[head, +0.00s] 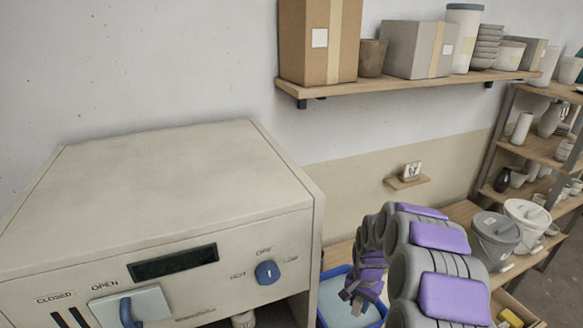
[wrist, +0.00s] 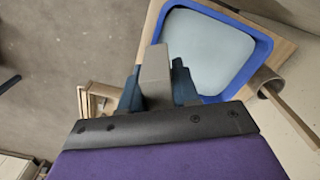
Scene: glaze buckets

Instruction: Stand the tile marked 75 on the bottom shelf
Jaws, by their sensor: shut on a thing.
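My gripper (head: 358,296) is low in the head view, in front of the blue-rimmed tray (head: 326,318) of pale blue liquid. In the wrist view its two dark blue fingers (wrist: 158,84) are shut on a plain grey slab-like piece (wrist: 155,68), seen nearly edge-on. No marking shows on that piece, so I cannot tell whether it is the tile marked 75. A small pale tile (head: 413,170) with a dark mark stands on a little wall shelf (head: 405,184); the mark is too small to read. The tray's rim (wrist: 262,50) is beside my gripper in the wrist view.
A large cream kiln (head: 160,190) fills the left. A long wall shelf (head: 420,92) holds boxes and pots. Grey (head: 495,238) and white buckets (head: 527,220) stand at right, before a wooden rack (head: 540,152). A cylinder (wrist: 265,82) is near the tray.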

